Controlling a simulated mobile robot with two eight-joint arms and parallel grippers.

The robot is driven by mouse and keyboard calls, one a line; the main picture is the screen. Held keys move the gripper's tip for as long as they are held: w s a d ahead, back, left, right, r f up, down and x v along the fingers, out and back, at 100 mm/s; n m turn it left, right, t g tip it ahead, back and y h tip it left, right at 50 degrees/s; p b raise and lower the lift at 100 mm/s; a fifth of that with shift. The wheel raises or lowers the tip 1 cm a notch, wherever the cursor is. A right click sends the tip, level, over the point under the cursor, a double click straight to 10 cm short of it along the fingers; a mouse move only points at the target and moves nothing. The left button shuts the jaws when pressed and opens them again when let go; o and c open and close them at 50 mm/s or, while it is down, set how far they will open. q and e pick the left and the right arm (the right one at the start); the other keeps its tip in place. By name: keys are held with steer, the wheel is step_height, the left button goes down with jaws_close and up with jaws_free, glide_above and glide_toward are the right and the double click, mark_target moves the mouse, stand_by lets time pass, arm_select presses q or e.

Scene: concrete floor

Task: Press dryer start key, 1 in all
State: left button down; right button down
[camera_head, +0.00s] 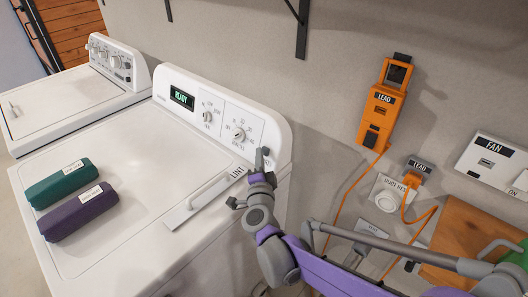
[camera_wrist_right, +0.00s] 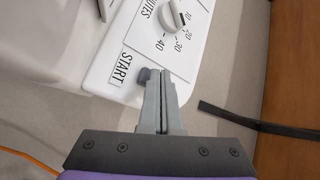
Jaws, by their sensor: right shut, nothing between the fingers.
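The white dryer (camera_head: 140,215) stands at the left, and its raised panel carries two dials and a display (camera_head: 182,97) that reads READY in green. In the right wrist view a small grey-blue key (camera_wrist_right: 143,74) sits beside the START label (camera_wrist_right: 122,68) near the panel's edge. My right gripper (camera_head: 263,157) is at the right end of the panel, shut and empty. In the right wrist view its fingertips (camera_wrist_right: 158,74) are right beside the key and partly overlap it; I cannot tell whether they touch it. In the head view the gripper hides the key. My left gripper is out of view.
A green case (camera_head: 58,183) and a purple case (camera_head: 77,211) lie on the dryer top. A white handle piece labelled LINT (camera_head: 205,195) is just left of my gripper.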

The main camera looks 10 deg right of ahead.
steer(key=shift+w+d+f, duration=0.15)
steer(key=shift+w+d, duration=0.2)
steer(key=shift+d, duration=0.05)
stand_by(0.8)
steer(key=shift+s+a, duration=0.1)
steer(key=shift+s+a+r, duration=0.3)
steer(key=shift+s+a, duration=0.2)
steer(key=shift+a, duration=0.1)
steer(key=shift+s+a+r, duration=0.25)
steer(key=shift+s+a, duration=0.25)
steer(key=shift+a, duration=0.1)
steer(key=shift+s+a+r, duration=0.25)
steer(key=shift+s+a, duration=0.3)
steer(key=shift+a, duration=0.05)
steer(key=shift+s+a+r, duration=0.25)
steer(key=shift+s+a, duration=0.25)
steer(key=shift+a, duration=0.1)
